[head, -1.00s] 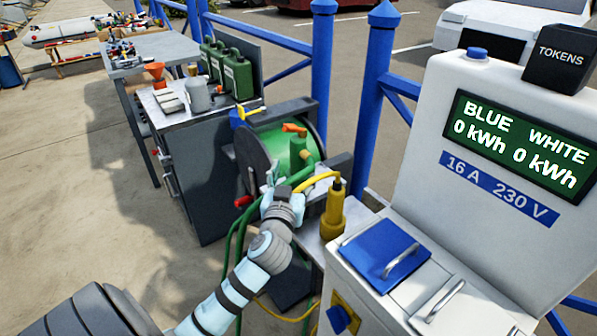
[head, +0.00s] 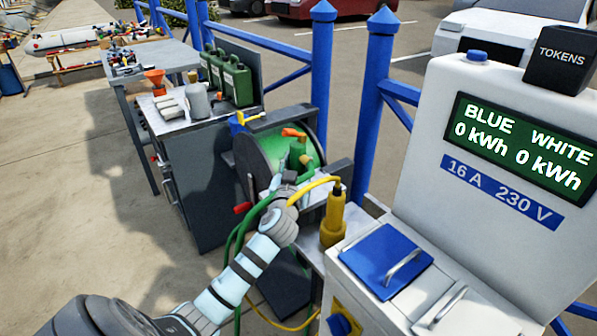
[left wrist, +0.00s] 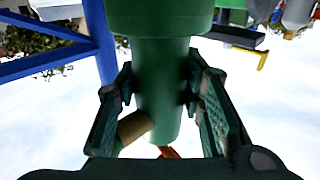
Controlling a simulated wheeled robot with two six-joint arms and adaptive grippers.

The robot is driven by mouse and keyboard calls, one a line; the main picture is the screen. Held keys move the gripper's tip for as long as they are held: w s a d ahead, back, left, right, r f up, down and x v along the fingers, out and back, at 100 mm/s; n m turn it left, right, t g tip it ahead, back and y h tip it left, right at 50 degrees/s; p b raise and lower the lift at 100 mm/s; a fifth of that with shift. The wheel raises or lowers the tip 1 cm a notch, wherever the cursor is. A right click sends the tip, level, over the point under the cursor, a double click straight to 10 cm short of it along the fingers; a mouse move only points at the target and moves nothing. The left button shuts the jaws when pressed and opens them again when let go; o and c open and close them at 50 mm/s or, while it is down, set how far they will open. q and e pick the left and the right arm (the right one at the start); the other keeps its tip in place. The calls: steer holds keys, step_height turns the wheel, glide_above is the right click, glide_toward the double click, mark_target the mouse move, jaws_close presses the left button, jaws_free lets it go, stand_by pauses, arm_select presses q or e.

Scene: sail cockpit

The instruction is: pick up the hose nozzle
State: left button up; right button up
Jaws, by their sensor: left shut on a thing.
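The hose nozzle (head: 298,152) is green with an orange lever on top and stands roughly upright in front of the hose reel in the head view. My left gripper (head: 283,180) is at its lower part and partly hides it. In the left wrist view the nozzle's green body (left wrist: 163,80) lies between the two fingers of my left gripper (left wrist: 160,90), which is shut on it. A brass stub and a bit of orange show beside the body there. My right gripper is not in view.
The green hose reel (head: 262,150) stands just behind the nozzle. A yellow plug (head: 334,215) with a curved cable is close on the right, beside the white power pedestal (head: 420,150). A grey cabinet (head: 205,165) bears green canisters (head: 228,78). Blue posts stand behind.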

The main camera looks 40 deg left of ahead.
arm_select(q)
jaws_close()
step_height(320, 180, up, 23)
steer(key=p, duration=1)
